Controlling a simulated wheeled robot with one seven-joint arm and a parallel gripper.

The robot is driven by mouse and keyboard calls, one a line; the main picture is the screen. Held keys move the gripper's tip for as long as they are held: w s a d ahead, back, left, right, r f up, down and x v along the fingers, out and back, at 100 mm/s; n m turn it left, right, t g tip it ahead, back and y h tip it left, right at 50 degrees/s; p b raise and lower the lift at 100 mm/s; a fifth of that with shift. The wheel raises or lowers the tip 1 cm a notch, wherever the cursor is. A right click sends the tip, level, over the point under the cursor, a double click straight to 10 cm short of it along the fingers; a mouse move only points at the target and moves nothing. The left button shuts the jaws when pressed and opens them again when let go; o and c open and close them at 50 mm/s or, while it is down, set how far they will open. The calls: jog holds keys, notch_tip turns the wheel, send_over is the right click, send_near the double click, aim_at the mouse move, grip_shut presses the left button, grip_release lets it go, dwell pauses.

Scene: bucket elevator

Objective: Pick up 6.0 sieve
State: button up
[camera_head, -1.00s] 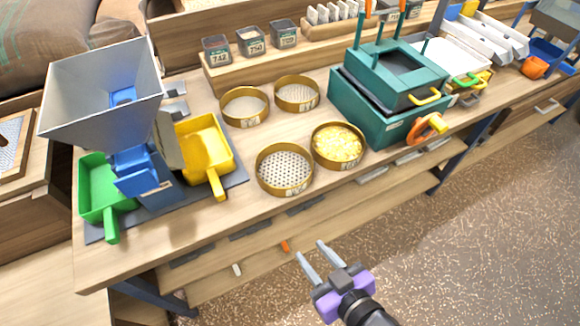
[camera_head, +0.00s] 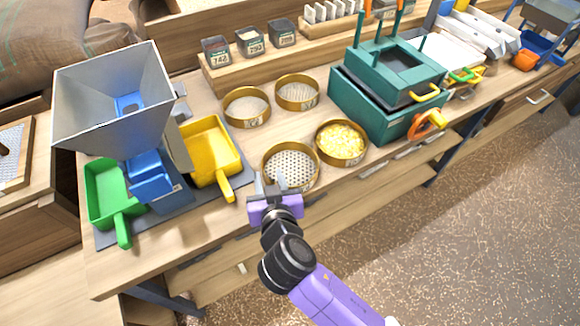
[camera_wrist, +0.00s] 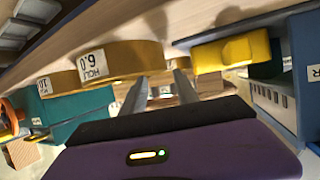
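The 6.0 sieve (camera_head: 291,185) is a round brass-coloured ring with a perforated plate, flat near the table's front edge. In the wrist view, the 6.0 sieve (camera_wrist: 125,62) shows its curved wall and "6.0" label left of centre. My gripper (camera_head: 270,181) is at the sieve's front-left side, with its fingers pointing towards the table. In the wrist view, my gripper (camera_wrist: 162,85) has its two fingers apart with nothing held between them. The left finger overlaps the sieve's wall in that view; I cannot tell whether it touches.
A sieve with yellow pieces (camera_head: 341,143) stands just right of the 6.0 sieve. Two more sieves stand behind, left (camera_head: 246,107) and right (camera_head: 297,92). A yellow scoop tray (camera_head: 210,150) and grey hopper (camera_head: 115,95) are left. A teal machine (camera_head: 385,95) stands right.

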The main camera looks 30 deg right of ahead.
aim_at(264, 163)
jog(key=shift+a+f+p+x, duration=0.15)
jog(key=shift+p+x, duration=0.1)
jog(key=shift+x, duration=1.3)
jog(key=shift+a+f+p+x, duration=0.15)
jog(key=shift+p+x, duration=0.1)
jog(key=shift+x, duration=1.3)
jog(key=shift+s, duration=0.1)
grip_shut()
jog(key=shift+f, duration=0.1)
